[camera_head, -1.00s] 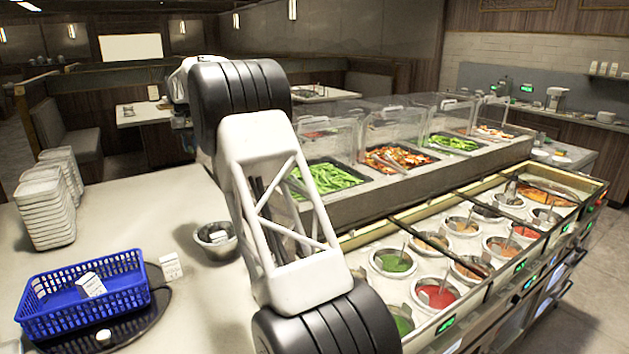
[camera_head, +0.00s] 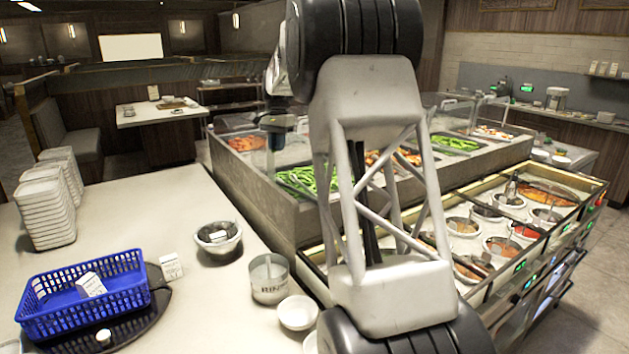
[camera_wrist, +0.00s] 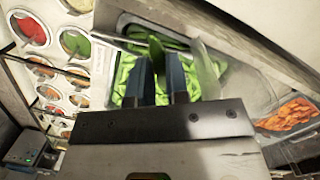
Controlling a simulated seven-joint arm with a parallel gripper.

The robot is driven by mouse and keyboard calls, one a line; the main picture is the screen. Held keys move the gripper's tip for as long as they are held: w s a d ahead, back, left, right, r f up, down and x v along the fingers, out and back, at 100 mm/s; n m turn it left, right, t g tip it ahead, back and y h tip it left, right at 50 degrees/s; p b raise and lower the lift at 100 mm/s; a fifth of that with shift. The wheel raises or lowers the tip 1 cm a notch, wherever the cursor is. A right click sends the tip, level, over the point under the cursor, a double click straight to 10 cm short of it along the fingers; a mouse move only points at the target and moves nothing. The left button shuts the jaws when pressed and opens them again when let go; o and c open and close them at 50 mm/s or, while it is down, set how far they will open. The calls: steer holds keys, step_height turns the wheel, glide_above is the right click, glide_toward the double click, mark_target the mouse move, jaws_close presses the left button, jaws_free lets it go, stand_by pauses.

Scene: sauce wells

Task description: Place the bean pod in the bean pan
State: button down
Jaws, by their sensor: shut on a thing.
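My gripper (camera_wrist: 161,84) is shut on a green bean pod (camera_wrist: 156,52), which sticks out past the fingertips in the wrist view. Behind the fingers lies the bean pan with green beans (camera_wrist: 128,72). A pale green, see-through shape beside the right finger is unclear. In the head view my gripper (camera_head: 271,165) hangs by the near left side of the bean pan (camera_head: 284,190), and my arm hides part of the pan. The pod cannot be made out there. I cannot tell its height above the beans.
Clear guards (camera_head: 447,112) stand along the raised food row. Sauce wells (camera_head: 463,226) lie in the lower counter at right. A metal pot (camera_head: 269,283), a bowl (camera_head: 218,245), a blue basket (camera_head: 70,318) and stacked white trays (camera_head: 47,215) stand on the left counter.

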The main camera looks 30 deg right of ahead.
steer(key=s+d+f+m, duration=0.1)
steer(key=s+d+m, duration=0.75)
steer(key=s, duration=0.65)
step_height(320, 180, down, 11)
steer(key=d+n, duration=0.1)
steer(key=n, duration=0.1)
steer(key=shift+t, duration=0.4)
steer(key=shift+w+d+f, duration=0.1)
steer(key=w+d, duration=0.2)
steer(key=w, duration=0.2)
steer(key=w+d+f, duration=0.1)
steer(key=w+d, duration=0.1)
steer(key=w, duration=0.3)
steer(key=w+d, duration=0.3)
steer(key=w, duration=0.2)
steer(key=shift+f, duration=0.2)
steer(key=shift+f, duration=1.8)
steer(key=shift+f, duration=0.1)
